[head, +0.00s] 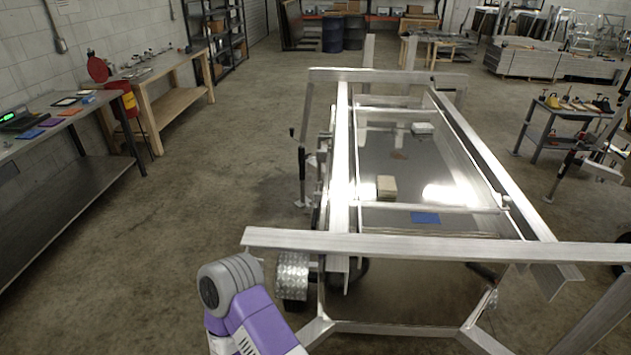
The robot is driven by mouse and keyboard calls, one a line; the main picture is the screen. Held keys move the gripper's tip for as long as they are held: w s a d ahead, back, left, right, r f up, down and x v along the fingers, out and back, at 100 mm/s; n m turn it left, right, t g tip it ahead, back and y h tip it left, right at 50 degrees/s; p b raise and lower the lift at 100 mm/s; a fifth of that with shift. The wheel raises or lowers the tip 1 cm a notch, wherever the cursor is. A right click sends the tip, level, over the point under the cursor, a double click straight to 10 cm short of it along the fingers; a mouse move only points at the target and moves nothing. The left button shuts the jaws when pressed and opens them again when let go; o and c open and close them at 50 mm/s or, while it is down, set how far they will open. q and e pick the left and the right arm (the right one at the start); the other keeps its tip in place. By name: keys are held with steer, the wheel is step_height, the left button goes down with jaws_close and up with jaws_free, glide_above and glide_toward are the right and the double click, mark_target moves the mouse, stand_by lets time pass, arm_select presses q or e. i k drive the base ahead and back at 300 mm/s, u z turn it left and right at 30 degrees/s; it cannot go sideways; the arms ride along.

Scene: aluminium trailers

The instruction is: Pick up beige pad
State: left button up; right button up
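A beige block-like pad (386,187) lies on the bed of the aluminium trailer (343,130), near its front cross bar. It looks thick, perhaps a stack; I cannot tell. A blue pad (425,217) lies flat closer to me, and a small brown pad (398,155) lies farther back. A white block (422,128) sits deeper on the bed. Neither gripper shows; only a purple and grey link of my arm is in view at the bottom, in front of the trailer.
The trailer's near rail (440,248) crosses in front of the bed. A workbench (75,150) on the left holds several coloured pads, including an orange one (70,112) and a purple one (50,122). A small table (568,112) stands right. The floor between bench and trailer is clear.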

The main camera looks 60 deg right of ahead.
mark_target(385, 185)
steer(key=u, duration=0.3)
steer(key=k, duration=1.45)
steer(key=z, duration=1.6)
steer(key=i, duration=0.35)
steer(key=u, duration=0.2)
